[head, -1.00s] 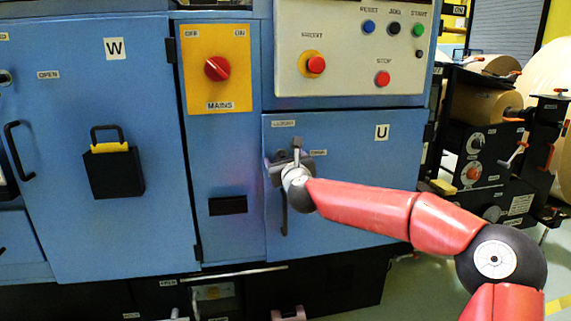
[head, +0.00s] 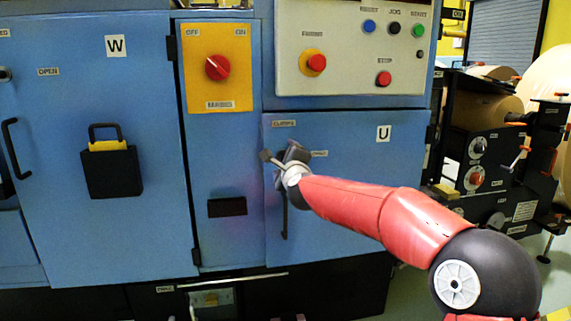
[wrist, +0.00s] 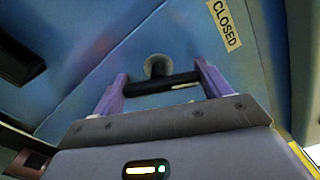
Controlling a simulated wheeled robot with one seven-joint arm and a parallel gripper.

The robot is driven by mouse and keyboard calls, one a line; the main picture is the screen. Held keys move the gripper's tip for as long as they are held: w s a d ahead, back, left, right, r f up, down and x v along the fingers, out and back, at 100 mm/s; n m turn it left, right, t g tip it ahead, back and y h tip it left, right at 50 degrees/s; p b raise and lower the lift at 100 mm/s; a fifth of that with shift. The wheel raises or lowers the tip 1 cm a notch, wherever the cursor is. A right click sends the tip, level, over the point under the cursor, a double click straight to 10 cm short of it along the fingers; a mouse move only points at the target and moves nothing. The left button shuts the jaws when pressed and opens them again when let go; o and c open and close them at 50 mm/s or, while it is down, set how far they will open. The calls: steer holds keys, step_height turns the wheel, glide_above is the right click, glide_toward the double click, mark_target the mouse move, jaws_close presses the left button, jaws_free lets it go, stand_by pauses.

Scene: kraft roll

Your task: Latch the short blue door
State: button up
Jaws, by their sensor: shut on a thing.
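The short blue door (head: 355,210), marked U, is at right of the cabinet front and looks flush with it. My gripper (head: 285,158) is at the door's upper left corner, on its latch. In the wrist view the latch's black handle bar (wrist: 162,86) lies between the purple fingers of my gripper (wrist: 160,88), which are shut on it. A round hub (wrist: 157,66) shows behind the bar. A CLOSED label (wrist: 224,25) is at upper right there, and it also shows above the latch in the head view (head: 284,123). The gripper hides most of the latch in the head view.
A black pull handle (head: 284,215) hangs below the latch. The control panel (head: 350,50) with buttons is above the door. The red mains switch (head: 217,67) and the tall W door (head: 90,220) are to the left. Roll machinery (head: 490,150) stands at right.

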steer(key=n, duration=0.4)
steer(key=shift+a+n, duration=0.1)
steer(key=shift+n, duration=0.3)
stand_by(0.4)
steer(key=o, duration=1)
steer(key=b+v, duration=0.3)
steer(key=v, duration=0.5)
